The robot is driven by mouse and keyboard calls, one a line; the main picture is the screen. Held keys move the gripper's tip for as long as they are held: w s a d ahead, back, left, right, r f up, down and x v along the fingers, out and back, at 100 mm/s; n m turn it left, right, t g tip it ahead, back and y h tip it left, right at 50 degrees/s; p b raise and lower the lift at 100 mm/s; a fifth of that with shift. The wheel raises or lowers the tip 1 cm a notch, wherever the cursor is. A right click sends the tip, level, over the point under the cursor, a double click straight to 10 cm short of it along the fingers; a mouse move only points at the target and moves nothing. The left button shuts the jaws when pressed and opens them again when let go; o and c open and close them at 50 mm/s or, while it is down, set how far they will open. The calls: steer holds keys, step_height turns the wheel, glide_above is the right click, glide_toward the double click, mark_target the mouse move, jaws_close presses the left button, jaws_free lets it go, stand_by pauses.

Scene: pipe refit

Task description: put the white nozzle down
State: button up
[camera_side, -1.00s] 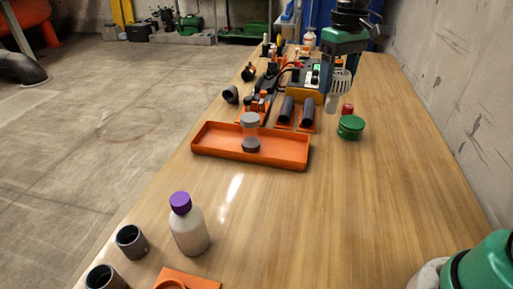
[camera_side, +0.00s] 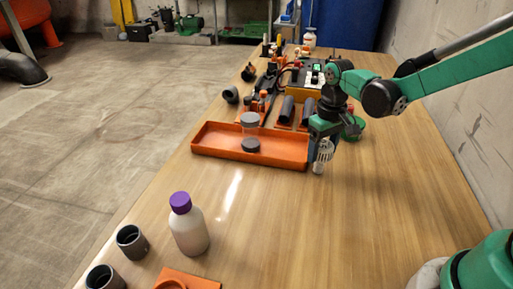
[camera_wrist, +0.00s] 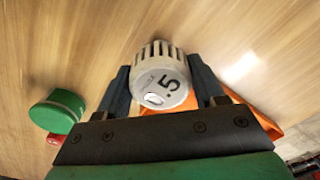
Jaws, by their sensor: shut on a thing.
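The white nozzle (camera_side: 323,156) is held upright in my gripper (camera_side: 321,142), just right of the orange tray's right end. In the wrist view the nozzle (camera_wrist: 165,75) sits between the two fingers of my gripper (camera_wrist: 165,85), its face marked "5" toward the camera and its slotted side up in the picture. My gripper is shut on it. The nozzle's narrow tip is low over the bare wood; I cannot tell whether it touches the table.
The orange tray (camera_side: 225,152) holds a clear container with grey ends (camera_side: 250,130). A purple-capped bottle (camera_side: 188,228) stands in front. The table's right front (camera_side: 350,220) is bare.

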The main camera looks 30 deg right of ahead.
steer(key=o, duration=1.2)
steer(key=shift+f, duration=0.1)
steer(key=shift+o, duration=0.2)
step_height(320, 180, up, 12)
steer(key=s+a+f+t, duration=0.2)
steer(key=s+t, duration=0.4)
steer(key=s, duration=0.1)
steer(key=shift+s+a+f+t, duration=0.2)
steer(key=shift+s+a+t, duration=0.1)
steer(key=shift+s+a, duration=0.1)
steer(key=shift+o, duration=0.5)
steer(key=shift+s+f+t, duration=0.15)
steer(key=shift+f+t, duration=0.05)
steer(key=shift+t, duration=0.1)
